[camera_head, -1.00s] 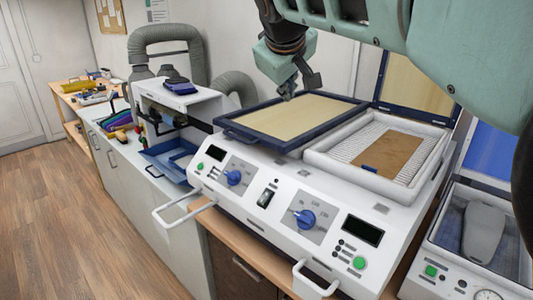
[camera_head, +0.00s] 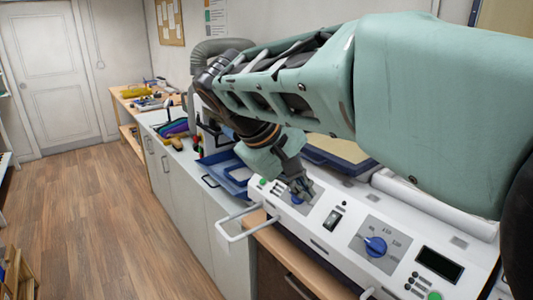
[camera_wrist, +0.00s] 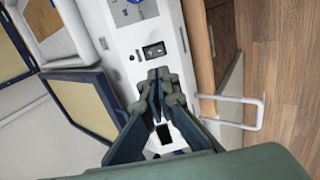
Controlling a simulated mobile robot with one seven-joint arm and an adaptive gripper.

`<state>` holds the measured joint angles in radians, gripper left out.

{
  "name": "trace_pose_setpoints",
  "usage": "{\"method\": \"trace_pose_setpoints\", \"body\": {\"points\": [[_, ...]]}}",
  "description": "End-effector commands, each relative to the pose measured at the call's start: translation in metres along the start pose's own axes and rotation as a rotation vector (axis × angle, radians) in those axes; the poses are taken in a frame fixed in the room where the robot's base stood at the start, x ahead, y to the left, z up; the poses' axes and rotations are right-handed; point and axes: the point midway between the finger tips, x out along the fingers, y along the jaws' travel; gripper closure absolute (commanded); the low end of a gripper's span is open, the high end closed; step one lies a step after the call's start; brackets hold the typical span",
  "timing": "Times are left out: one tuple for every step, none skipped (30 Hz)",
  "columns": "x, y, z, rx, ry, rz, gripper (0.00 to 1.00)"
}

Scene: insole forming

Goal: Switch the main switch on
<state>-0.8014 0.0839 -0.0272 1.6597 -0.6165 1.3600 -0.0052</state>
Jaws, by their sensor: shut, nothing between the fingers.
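The main switch (camera_head: 333,219), a black rocker in the middle of the white machine's front panel (camera_head: 322,244), sits between two blue dials. In the wrist view the switch (camera_wrist: 154,50) lies just beyond my fingertips. My gripper (camera_head: 303,190) is shut and empty, pointing down over the left dial, which it partly hides. In the wrist view my gripper (camera_wrist: 160,78) shows its fingertips together, apart from the switch in the picture. I cannot tell whether the fingertips touch the panel. The rocker's on or off position is too small to tell.
The right blue dial (camera_head: 375,246) and a dark display (camera_head: 438,264) are right of the switch. A white handle bar (camera_head: 240,228) sticks out at the front left. A blue tray (camera_head: 228,172) lies beyond. The wooden floor (camera_head: 110,225) is clear.

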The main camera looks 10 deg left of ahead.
Motion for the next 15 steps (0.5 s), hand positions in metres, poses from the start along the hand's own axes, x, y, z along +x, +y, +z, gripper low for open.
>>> {"method": "trace_pose_setpoints", "body": {"points": [[-0.006,-0.004,-0.002,-0.01,0.016,0.0,1.0],[-0.006,-0.004,-0.002,-0.01,0.016,0.0,1.0],[-0.006,-0.004,-0.002,-0.01,0.016,0.0,1.0],[-0.006,-0.004,-0.002,-0.01,0.016,0.0,1.0],[-0.006,-0.004,-0.002,-0.01,0.016,0.0,1.0],[-0.004,-0.004,-0.002,-0.01,0.016,0.0,1.0],[-0.003,-0.004,-0.003,-0.01,0.016,0.0,1.0],[-0.001,-0.004,-0.003,-0.01,0.016,0.0,1.0],[0.003,-0.004,-0.002,-0.011,0.014,0.0,1.0],[0.007,-0.004,-0.002,-0.011,0.013,0.0,1.0],[0.012,-0.004,-0.002,-0.011,0.012,0.0,1.0],[0.019,-0.004,-0.002,-0.011,0.011,0.0,1.0],[0.024,-0.004,-0.002,-0.011,0.011,0.0,1.0],[0.03,-0.004,-0.002,-0.012,0.01,0.0,1.0],[0.039,-0.004,-0.002,-0.011,0.01,0.0,1.0]]}}
